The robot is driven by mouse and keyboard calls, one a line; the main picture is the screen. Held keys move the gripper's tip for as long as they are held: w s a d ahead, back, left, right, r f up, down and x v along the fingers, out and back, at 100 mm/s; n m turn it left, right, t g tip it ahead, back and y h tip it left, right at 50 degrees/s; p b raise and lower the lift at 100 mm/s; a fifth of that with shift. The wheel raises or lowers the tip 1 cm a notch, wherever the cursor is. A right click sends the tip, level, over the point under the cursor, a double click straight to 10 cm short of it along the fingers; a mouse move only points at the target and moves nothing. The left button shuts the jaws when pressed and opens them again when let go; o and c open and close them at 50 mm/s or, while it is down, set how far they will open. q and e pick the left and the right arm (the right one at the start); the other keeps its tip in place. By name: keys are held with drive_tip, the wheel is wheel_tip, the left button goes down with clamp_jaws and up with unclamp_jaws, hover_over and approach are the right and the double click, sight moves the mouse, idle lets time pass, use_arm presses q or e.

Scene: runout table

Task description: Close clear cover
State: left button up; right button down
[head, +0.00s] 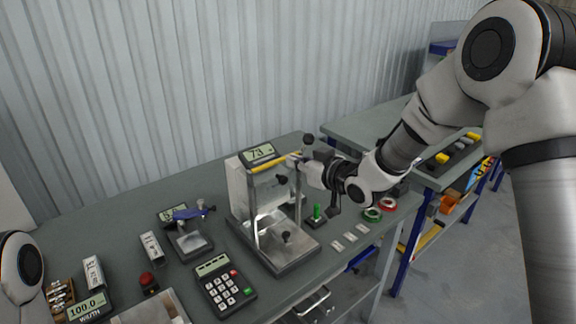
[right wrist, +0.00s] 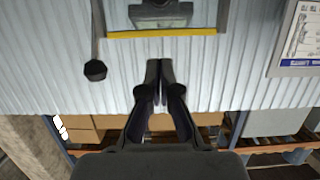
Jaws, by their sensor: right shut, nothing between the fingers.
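The test stand (head: 240,190) is a metal frame on a flat base, with a display reading about 73 on top. A yellow edge strip (head: 268,164) runs across its upper front, just below the display; it also shows in the right wrist view (right wrist: 162,33). The clear cover's panel is too transparent to make out; the strip looks like its edge, held high. My right gripper (head: 293,160) is shut and empty, by the strip's right end in the head view. In the right wrist view its fingertips (right wrist: 159,63) point toward the strip, with a visible gap. My left gripper is out of view.
A dark ball knob on a rod (right wrist: 95,70) hangs left of my fingers. A keypad (head: 224,285), a small blue-topped device (head: 190,236) and a red button (head: 148,280) stand left of the stand. Green and red rings (head: 373,214) lie to its right. A corrugated wall is behind.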

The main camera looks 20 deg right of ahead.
sight(276, 169)
drive_tip(key=f+p, duration=0.1)
drive_tip(key=w+f, duration=0.1)
drive_tip(key=w+a+f+p, duration=0.1)
drive_tip(key=f, duration=0.1)
drive_tip(key=shift+w+p, duration=0.15)
drive_tip(key=shift+p, duration=0.15)
drive_tip(key=shift+w+f, duration=0.1)
drive_tip(key=shift+f, duration=0.15)
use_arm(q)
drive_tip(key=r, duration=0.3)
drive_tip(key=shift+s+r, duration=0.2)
use_arm(e)
drive_tip(key=shift+a, duration=0.1)
drive_tip(key=shift+f, duration=0.15)
wheel_tip(276, 169, down, 13)
drive_tip(key=b, duration=1.1)
drive_tip(key=shift+f, duration=0.15)
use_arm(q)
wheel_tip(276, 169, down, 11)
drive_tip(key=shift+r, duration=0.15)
use_arm(e)
drive_tip(key=shift+s, duration=0.25)
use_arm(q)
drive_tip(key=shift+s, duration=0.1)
